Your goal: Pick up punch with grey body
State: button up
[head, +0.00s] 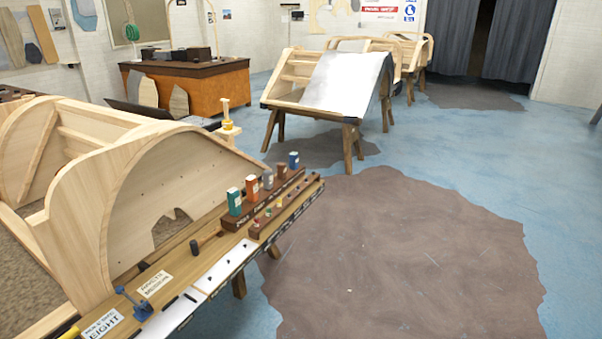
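A grey-bodied upright piece (267,180), which looks like the punch, stands in a dark wooden rack (230,224) on the near workbench. It is in a row between an orange piece (252,189) and a brown piece (281,173). A teal piece (234,203) stands at the near end of the row and a blue piece (293,160) at the far end. The grey piece's lower end is hidden in or behind the rack. My gripper is not in view.
A lower strip (284,204) with several small coloured pegs lies along the bench edge. A mallet (205,241), a blue tool (133,303) and a large wooden frame (140,200) share the bench. The brown floor patch (400,260) at right is clear. Another frame bench (300,95) stands beyond.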

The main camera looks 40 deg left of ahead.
aim_at(267, 176)
jog(key=u, duration=0.15)
jog(key=i, duration=1.55)
jog(key=u, duration=1.4)
jog(key=i, duration=0.8)
jog(key=u, duration=0.9)
